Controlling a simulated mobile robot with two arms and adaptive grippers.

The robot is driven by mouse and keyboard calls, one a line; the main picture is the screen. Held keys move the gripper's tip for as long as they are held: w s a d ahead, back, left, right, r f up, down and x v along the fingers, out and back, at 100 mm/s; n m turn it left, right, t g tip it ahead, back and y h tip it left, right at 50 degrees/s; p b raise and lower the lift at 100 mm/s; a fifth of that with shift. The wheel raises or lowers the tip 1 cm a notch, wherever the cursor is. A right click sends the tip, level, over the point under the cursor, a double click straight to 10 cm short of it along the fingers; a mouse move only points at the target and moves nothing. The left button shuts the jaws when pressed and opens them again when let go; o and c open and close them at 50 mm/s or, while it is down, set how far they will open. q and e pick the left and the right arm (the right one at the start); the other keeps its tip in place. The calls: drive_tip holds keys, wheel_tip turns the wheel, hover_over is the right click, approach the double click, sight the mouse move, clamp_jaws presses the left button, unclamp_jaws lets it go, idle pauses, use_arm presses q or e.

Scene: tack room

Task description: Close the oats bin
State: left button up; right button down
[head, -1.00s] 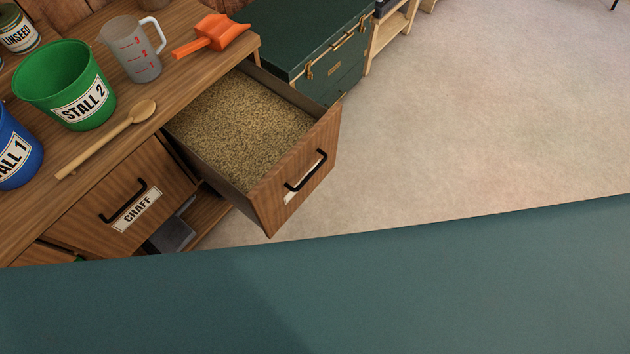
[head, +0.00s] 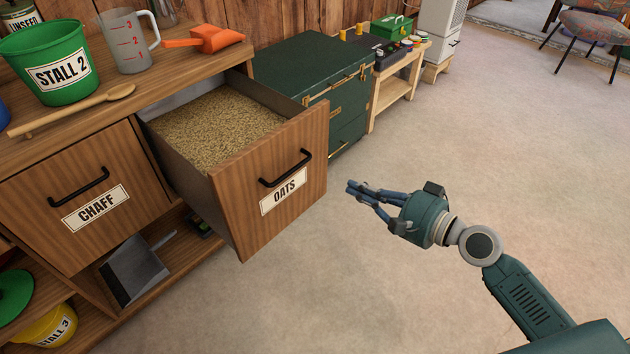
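The oats bin (head: 225,185) is a wooden pull-out drawer with a black handle (head: 286,168) and a label reading OATS (head: 283,191). It stands pulled well out of the wooden cabinet, with grain (head: 218,124) showing inside. My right gripper (head: 353,189) is to the right of the bin's front panel, apart from it and above the floor. Its fingers come together at the tips with nothing between them, so it looks shut and empty. My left gripper is not in view.
The shut chaff bin (head: 82,190) is left of the oats bin. A green bucket (head: 50,65), jug (head: 126,42), orange scoop (head: 205,39) and wooden spoon (head: 70,110) sit on the counter. A green chest (head: 310,75) stands behind the oats bin. The floor at right is clear.

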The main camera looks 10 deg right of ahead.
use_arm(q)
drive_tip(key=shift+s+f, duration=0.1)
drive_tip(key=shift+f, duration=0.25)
use_arm(e)
drive_tip(key=x, duration=1.3)
drive_tip(key=shift+w, duration=0.15)
drive_tip(key=shift+w, duration=0.1)
